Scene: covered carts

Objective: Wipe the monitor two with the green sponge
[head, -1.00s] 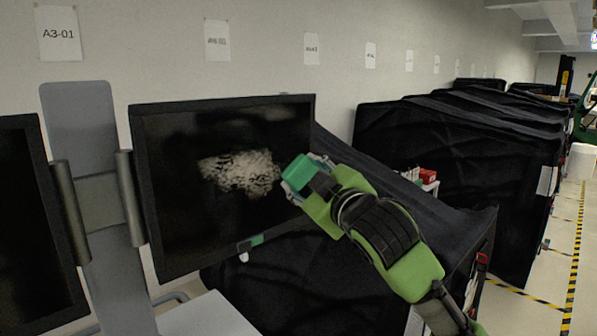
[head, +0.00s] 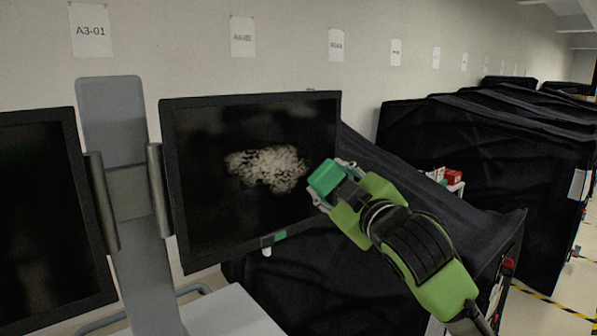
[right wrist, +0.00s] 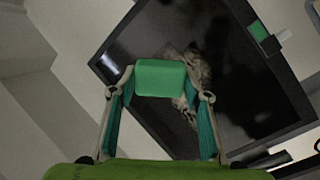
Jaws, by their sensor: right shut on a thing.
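A dark monitor (head: 215,215) stands in the middle of the head view with a pale, blotchy smudge (head: 268,167) near the centre of its screen. The monitor also fills much of the right wrist view (right wrist: 240,110). My right gripper (head: 325,183) is shut on a green sponge (head: 327,176) at the right side of the screen, to the right of the smudge. The sponge shows between the fingertips in the right wrist view (right wrist: 160,78). I cannot tell whether it touches the screen. My left gripper is not in view.
A second dark monitor (head: 45,220) stands at the left, beyond a grey upright post (head: 140,240). Black covered carts (head: 480,150) fill the right. A small red and white item (head: 452,176) sits behind my right arm. Paper signs hang on the wall.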

